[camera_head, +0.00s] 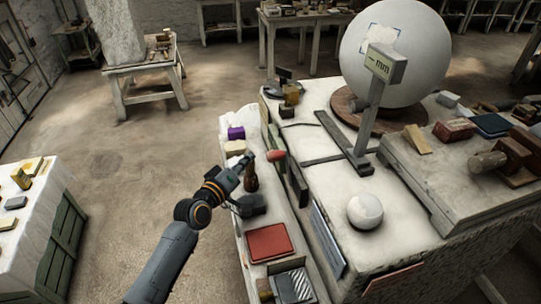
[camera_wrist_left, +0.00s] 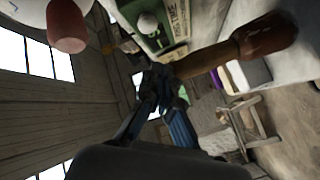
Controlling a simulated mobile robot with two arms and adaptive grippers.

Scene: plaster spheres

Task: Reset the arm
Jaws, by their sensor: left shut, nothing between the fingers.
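My left arm comes in from the bottom left in the head view. My left gripper (camera_head: 246,158) is shut and empty above the narrow shelf along the front of the worktable. A dark brown handle-like tool (camera_head: 251,178) is right beside the fingertips, and a reddish rounded end (camera_head: 276,155) is just to their right. In the wrist view the closed fingers (camera_wrist_left: 158,88) show near the middle. A brown wooden tool (camera_wrist_left: 265,36) is at the upper right there, and a reddish rounded piece (camera_wrist_left: 66,24) at the upper left. My right gripper is not in view.
The worktable (camera_head: 315,105) holds a large white sphere (camera_head: 400,75) on a round wooden base, a small white sphere (camera_head: 365,210) and an upright gauge (camera_head: 370,115). Open floor (camera_head: 130,150) lies to the left.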

